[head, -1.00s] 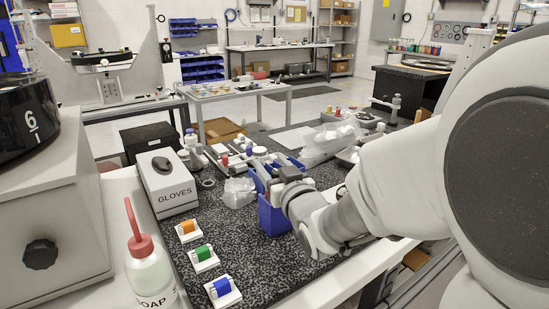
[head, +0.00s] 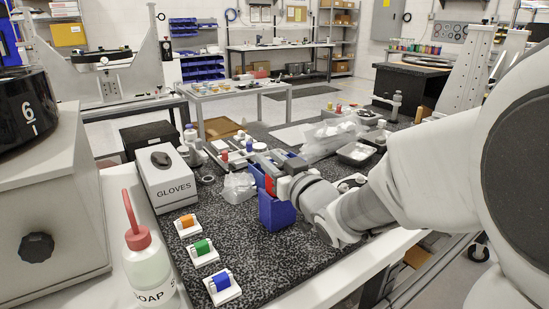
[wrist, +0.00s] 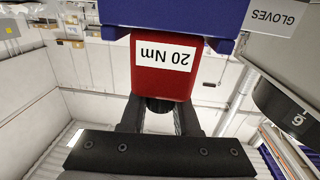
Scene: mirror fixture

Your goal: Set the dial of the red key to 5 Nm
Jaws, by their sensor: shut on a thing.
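The red key (wrist: 162,75) has a white label that reads 20 Nm, upside down in the wrist view. A small part of the red key (head: 270,184) also shows in the head view, beside my gripper (head: 282,180). In the wrist view my gripper (wrist: 158,108) is shut on the red key, with its fingertips partly hidden by it. A blue block (head: 277,212) stands on the speckled bench directly by the red key. Its blue edge (wrist: 165,15) lies against the red key's far end in the wrist view. I cannot tell how the two join.
Orange (head: 187,222), green (head: 202,248) and blue (head: 222,282) rolls on white bases line the bench's left front. A gloves box (head: 170,185), a soap bottle (head: 148,262) and clear plastic bags (head: 238,187) stand nearby. Bench (head: 290,255) is clear in front.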

